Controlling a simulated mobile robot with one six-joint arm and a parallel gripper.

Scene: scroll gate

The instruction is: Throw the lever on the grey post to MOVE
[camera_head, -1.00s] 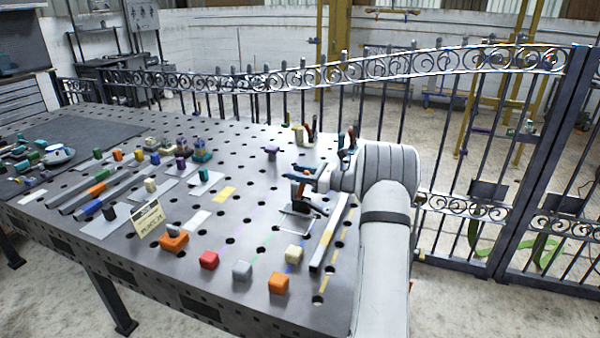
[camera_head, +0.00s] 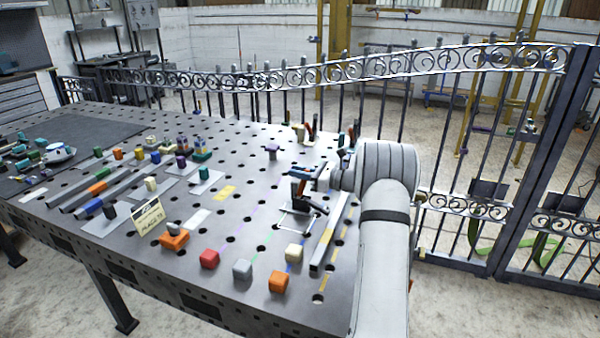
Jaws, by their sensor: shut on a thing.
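My gripper (camera_head: 306,188) is at the end of my grey arm, above the right part of the metal table. It is shut on a small dark upright piece with an orange part (camera_head: 297,188), which appears to be the lever. My jaws and wrist cover much of this piece. The grey post under it and any MOVE marking are too small or hidden to make out. A white outlined frame (camera_head: 293,224) lies on the table just below my gripper.
Several coloured blocks stand along the near table edge, including a red one (camera_head: 209,259) and an orange one (camera_head: 278,282). A grey bar (camera_head: 329,235) lies right of my gripper. Small upright handles (camera_head: 305,133) stand behind it. An iron gate fence (camera_head: 440,62) runs behind the table.

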